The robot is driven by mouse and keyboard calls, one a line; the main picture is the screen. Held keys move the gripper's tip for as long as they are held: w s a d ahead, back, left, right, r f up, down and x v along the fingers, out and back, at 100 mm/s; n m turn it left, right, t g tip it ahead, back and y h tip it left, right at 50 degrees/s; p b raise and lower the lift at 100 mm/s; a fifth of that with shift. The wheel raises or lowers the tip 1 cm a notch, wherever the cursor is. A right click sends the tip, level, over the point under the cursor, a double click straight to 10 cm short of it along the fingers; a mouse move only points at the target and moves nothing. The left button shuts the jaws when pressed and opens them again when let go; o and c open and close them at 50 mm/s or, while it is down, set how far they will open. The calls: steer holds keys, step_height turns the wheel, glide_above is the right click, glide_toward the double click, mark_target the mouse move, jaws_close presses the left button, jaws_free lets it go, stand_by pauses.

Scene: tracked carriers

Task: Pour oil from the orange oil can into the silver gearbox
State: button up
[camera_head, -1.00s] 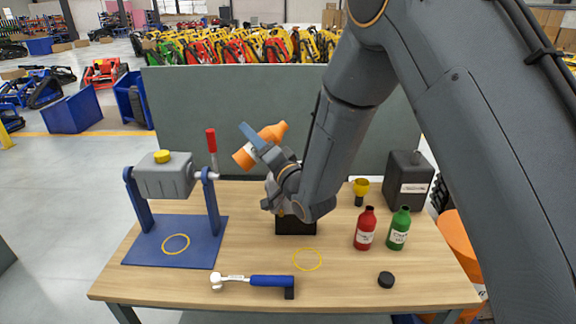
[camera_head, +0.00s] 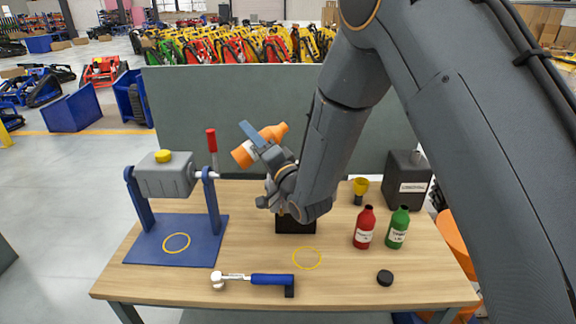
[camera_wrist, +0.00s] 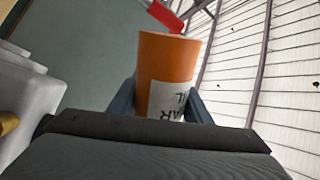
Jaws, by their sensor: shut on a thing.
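The orange oil can (camera_head: 272,132) is in my gripper (camera_head: 260,143), held tilted above the table in front of the grey panel. In the wrist view the orange oil can (camera_wrist: 166,75) with its white label sits between the two blue fingers (camera_wrist: 160,103). The silver gearbox (camera_head: 166,179) hangs between two blue posts on a blue base, left of my gripper and apart from it. A yellow cap (camera_head: 162,156) is on its top. A grey edge at the left of the wrist view looks like the gearbox (camera_wrist: 25,92).
A red-handled lever (camera_head: 211,141) stands beside the gearbox, close to the can. A blue-handled wrench (camera_head: 255,280) lies in front. Red (camera_head: 365,228) and green (camera_head: 397,228) bottles, a yellow funnel-like piece (camera_head: 360,187), a dark canister (camera_head: 407,180) and a black disc (camera_head: 385,278) are at right.

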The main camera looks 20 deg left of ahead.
steer(key=shift+s+a+f+m, duration=0.1)
steer(key=shift+f+m, duration=0.15)
steer(key=shift+m, duration=0.55)
steer(key=shift+r+m+t+h, duration=0.15)
steer(key=shift+m+t, duration=0.2)
steer(key=shift+m, duration=0.25)
steer(key=shift+r+m+t+h, duration=0.15)
steer(key=shift+m+t, duration=0.2)
steer(key=shift+m, duration=0.25)
stand_by(2.5)
steer(key=shift+f+m, duration=0.1)
steer(key=shift+m, duration=0.6)
stand_by(2.6)
steer(key=n+g, duration=0.1)
steer(key=n, duration=0.4)
steer(key=shift+y, duration=0.4)
